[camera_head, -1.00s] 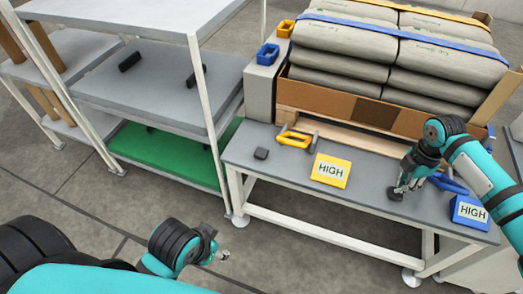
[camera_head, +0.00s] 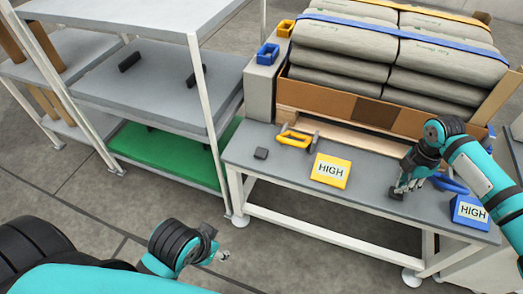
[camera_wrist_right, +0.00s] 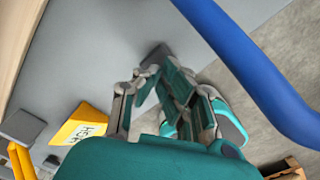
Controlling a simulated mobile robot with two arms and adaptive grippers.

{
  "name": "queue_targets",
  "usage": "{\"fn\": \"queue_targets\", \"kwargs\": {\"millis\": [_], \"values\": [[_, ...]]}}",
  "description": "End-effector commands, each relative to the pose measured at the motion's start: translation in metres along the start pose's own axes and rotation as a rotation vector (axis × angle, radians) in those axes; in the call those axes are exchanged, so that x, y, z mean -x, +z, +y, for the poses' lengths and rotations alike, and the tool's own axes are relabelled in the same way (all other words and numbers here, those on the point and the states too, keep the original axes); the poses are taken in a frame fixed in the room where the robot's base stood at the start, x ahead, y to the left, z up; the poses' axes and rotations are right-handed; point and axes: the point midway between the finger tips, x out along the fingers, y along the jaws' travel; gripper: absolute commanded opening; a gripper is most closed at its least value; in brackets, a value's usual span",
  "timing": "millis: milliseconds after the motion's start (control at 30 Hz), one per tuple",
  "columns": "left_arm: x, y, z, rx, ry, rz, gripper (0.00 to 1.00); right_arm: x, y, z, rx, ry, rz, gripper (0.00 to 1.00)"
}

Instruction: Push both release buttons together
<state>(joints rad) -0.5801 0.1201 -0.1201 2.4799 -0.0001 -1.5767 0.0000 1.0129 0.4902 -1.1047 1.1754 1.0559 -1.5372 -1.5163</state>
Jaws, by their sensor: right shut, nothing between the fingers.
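Two small dark grey blocks, which look like the release buttons, are on the grey table (camera_head: 372,200). The right button (camera_head: 394,196) is at the front edge, partly hidden below my right gripper (camera_head: 400,187). In the right wrist view my right gripper (camera_wrist_right: 150,82) is shut and empty, its tips close to that button (camera_wrist_right: 156,54); contact is unclear. My left gripper (camera_head: 222,256) is low in front of the table, away from both buttons; its jaws are too small to judge.
A yellow HIGH sign (camera_head: 330,170) and a yellow handle (camera_head: 296,137) lie between the buttons. A blue handle (camera_head: 449,184) and blue HIGH sign (camera_head: 469,211) are right of my right gripper. Stacked sacks (camera_head: 350,50) stand behind. A shelf rack (camera_head: 150,90) stands left.

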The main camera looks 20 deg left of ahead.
Motion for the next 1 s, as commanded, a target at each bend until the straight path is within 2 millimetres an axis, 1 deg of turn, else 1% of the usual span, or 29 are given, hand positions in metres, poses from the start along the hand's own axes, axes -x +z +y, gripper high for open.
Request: {"fn": "queue_targets", "kwargs": {"millis": [1000], "values": [[-0.005, -0.005, 0.001, -0.001, 0.001, 0.027, 0.4, -0.013, 0.0, 0.0, 0.0, 0.0, 0.0, 0.0]]}}
